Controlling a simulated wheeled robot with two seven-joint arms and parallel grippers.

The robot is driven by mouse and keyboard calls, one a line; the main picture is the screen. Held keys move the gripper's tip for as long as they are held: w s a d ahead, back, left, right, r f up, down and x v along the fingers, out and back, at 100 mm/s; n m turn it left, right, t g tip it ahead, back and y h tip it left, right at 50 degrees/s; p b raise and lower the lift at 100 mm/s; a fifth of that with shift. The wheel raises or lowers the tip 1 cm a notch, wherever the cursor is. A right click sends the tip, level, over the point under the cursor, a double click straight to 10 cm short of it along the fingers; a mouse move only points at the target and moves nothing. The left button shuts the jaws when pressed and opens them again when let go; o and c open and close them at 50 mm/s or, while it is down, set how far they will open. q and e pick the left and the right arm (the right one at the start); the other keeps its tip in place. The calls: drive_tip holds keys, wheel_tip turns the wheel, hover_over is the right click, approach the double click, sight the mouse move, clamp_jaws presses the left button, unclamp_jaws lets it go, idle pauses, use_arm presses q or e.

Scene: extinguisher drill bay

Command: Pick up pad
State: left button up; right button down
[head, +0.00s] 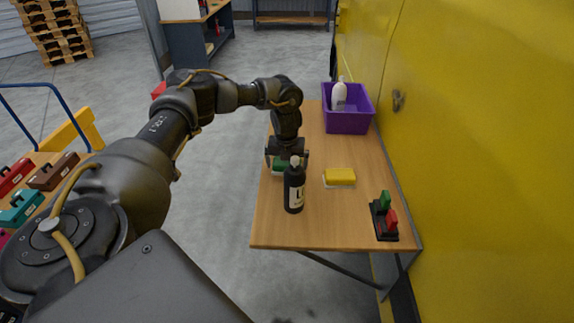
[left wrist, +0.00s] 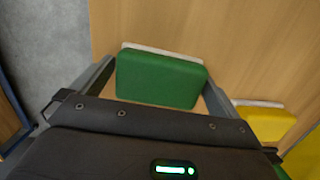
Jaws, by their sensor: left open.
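A green pad with a white layer along one edge lies on the wooden table; in the left wrist view the green pad (left wrist: 160,78) sits between my fingers. In the head view the green pad (head: 278,167) is mostly hidden behind my gripper and a black bottle. My left gripper (head: 287,160) is open, pointing down over the green pad, one finger on each side. I cannot tell whether the fingers touch it. A yellow pad (head: 340,176) with a white layer lies to the right; it also shows in the left wrist view (left wrist: 266,122). My right gripper is not in view.
The black bottle (head: 294,188) stands just in front of my left gripper. A stand with green and red pieces (head: 384,218) is at the table's front right. A purple bin (head: 347,121) holding a white bottle (head: 339,95) is at the back. A yellow wall (head: 480,150) borders the right.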

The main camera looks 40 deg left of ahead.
use_arm(q)
drive_tip(key=c, duration=0.7)
drive_tip(key=shift+r+b, duration=0.3)
drive_tip(key=shift+r, duration=0.15)
wheel_tip(320, 180, up, 2)
drive_tip(key=shift+r+b, duration=0.2)
drive_tip(key=shift+b, duration=0.3)
drive_tip(key=s+a+r, duration=0.1)
drive_tip(key=r, duration=0.1)
drive_tip(key=s+a+r, duration=0.1)
drive_tip(key=r, duration=0.1)
drive_tip(key=s+a+r, duration=0.1)
drive_tip(key=r, duration=0.1)
drive_tip(key=shift+s+a+p, duration=0.15)
drive_tip(key=shift+s+p, duration=0.05)
drive_tip(key=shift+p, duration=0.2)
drive_tip(key=shift+s+a+r+p, duration=0.2)
drive_tip(key=shift+s+a+r, duration=0.45)
drive_tip(key=shift+s+a, duration=0.45)
drive_tip(key=shift+s+a+r+p, duration=0.2)
drive_tip(key=shift+s+a+r, duration=0.4)
drive_tip(key=shift+s+a, duration=0.5)
drive_tip(key=shift+s+a+r+p, duration=0.2)
drive_tip(key=shift+s+a+r, duration=0.55)
drive_tip(key=shift+s, duration=0.6)
